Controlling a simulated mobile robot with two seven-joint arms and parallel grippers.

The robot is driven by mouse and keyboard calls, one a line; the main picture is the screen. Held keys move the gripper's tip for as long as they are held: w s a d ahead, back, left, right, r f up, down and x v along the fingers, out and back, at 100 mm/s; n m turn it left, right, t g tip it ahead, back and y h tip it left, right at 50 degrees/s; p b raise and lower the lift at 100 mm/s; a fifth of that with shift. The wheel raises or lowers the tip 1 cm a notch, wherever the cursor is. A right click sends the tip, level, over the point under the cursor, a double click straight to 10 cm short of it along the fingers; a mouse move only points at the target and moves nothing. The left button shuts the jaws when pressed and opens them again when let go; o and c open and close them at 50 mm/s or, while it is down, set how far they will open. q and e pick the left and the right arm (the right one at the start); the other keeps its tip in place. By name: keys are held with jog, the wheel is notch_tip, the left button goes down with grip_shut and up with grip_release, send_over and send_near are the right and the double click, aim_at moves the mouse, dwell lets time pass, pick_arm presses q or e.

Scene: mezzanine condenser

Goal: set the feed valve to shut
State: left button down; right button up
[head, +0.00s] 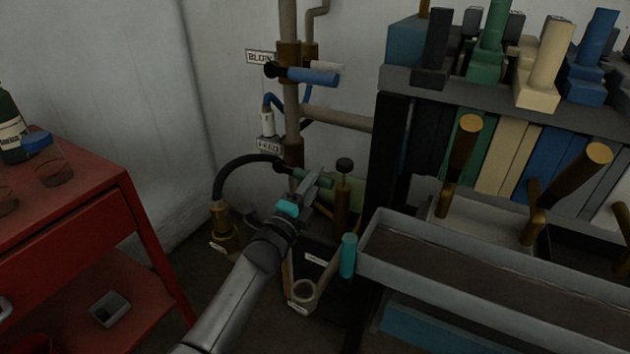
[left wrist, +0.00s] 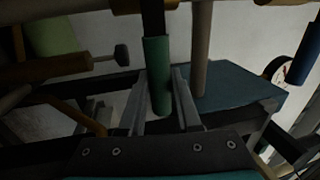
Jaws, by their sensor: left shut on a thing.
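The feed valve's green lever handle (head: 327,182) sticks out to the right from the brass valve body (head: 293,153) on the vertical pipe, near a label that appears to read FEED (head: 268,145). My left gripper (head: 312,184) is at this lever, its fingers shut on it. In the left wrist view the green handle (left wrist: 158,80) lies between the two grey fingers (left wrist: 160,95), and its end reaches back toward the palm. The fingers partly cover the lever in the head view. My right gripper is not in view.
Above, a blue lever (head: 312,76) sits beside a label beginning BLOW (head: 259,57). A black hose (head: 235,170) curves down at left. A grey trough (head: 450,262) and red cart (head: 75,220) flank the arm.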

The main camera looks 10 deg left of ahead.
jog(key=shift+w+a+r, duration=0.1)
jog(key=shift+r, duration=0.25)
pick_arm(q)
jog(key=shift+d, duration=0.1)
jog(key=c, duration=0.7)
grip_release()
jog(key=shift+w+d, duration=0.1)
jog(key=shift+w, duration=0.05)
jog(key=shift+o, duration=0.5)
jog(key=shift+f, duration=0.1)
jog(key=shift+s, duration=0.3)
jog(key=p+v, duration=0.4)
jog(key=v, duration=1)
jog(key=shift+s+a, duration=0.25)
jog(key=shift+s, duration=0.05)
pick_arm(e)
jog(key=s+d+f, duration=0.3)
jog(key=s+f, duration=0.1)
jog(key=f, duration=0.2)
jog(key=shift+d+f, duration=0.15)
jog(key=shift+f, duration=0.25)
